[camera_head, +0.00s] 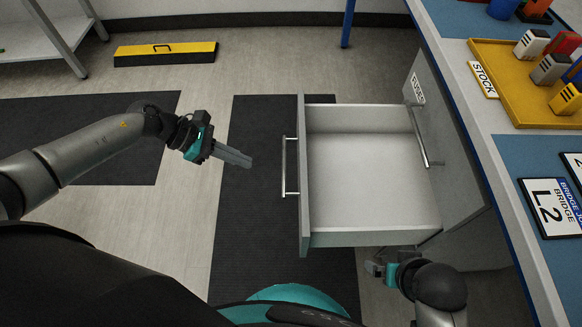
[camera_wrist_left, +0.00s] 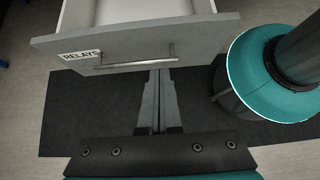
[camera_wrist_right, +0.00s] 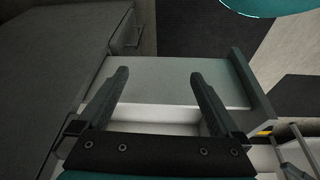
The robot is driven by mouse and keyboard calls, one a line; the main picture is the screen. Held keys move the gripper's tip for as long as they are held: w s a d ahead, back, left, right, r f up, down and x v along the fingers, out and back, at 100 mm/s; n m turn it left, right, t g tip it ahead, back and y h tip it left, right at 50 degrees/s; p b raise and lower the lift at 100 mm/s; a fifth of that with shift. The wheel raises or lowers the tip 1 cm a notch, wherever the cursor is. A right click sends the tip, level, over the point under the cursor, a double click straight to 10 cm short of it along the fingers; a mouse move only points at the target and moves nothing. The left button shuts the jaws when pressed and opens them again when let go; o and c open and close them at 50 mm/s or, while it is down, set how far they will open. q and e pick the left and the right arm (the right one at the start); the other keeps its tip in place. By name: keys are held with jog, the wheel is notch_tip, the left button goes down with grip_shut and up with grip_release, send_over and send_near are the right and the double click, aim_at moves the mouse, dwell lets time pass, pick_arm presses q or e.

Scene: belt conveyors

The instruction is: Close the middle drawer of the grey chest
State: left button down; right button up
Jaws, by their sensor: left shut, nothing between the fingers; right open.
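The grey chest (camera_head: 462,175) stands under the bench at the right. A pulled-out drawer (camera_head: 303,215) sticks out to the left, and its inside looks empty. Its front carries a bar handle (camera_head: 285,165) and, in the left wrist view, a RELAYS label (camera_wrist_left: 82,54). I cannot tell from its level whether it is the middle one. My left gripper (camera_head: 248,160) is shut and empty, left of the handle; in the left wrist view its fingertips (camera_wrist_left: 160,72) point at the drawer front. My right gripper (camera_head: 374,267) is open beside the drawer's near side wall (camera_wrist_right: 160,85).
A bench with a blue-edged top (camera_head: 505,165) runs along the right, bearing a yellow STOCK tray (camera_head: 492,62) and an L2 card (camera_head: 549,208). Dark mats (camera_head: 240,215) lie on the floor. A yellow-and-black block (camera_head: 165,53) lies far left. Floor left of the drawer is free.

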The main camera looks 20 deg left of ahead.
pick_arm(q)
jog(key=b, duration=0.3)
send_over(285, 183)
jog(key=s+a, duration=0.1)
jog(key=a, duration=0.2)
notch_tip(285, 183, down, 6)
jog(key=d, duration=0.3)
jog(key=shift+w+r, duration=0.1)
jog(key=shift+w, duration=0.3)
jog(key=shift+w+d, duration=0.1)
jog(key=shift+d, duration=0.3)
pick_arm(e)
notch_tip(285, 183, up, 7)
jog(key=t, duration=0.1)
jog(key=shift+w+a+f, duration=0.15)
jog(key=shift+w+f, duration=0.05)
pick_arm(q)
jog(key=shift+d, duration=0.1)
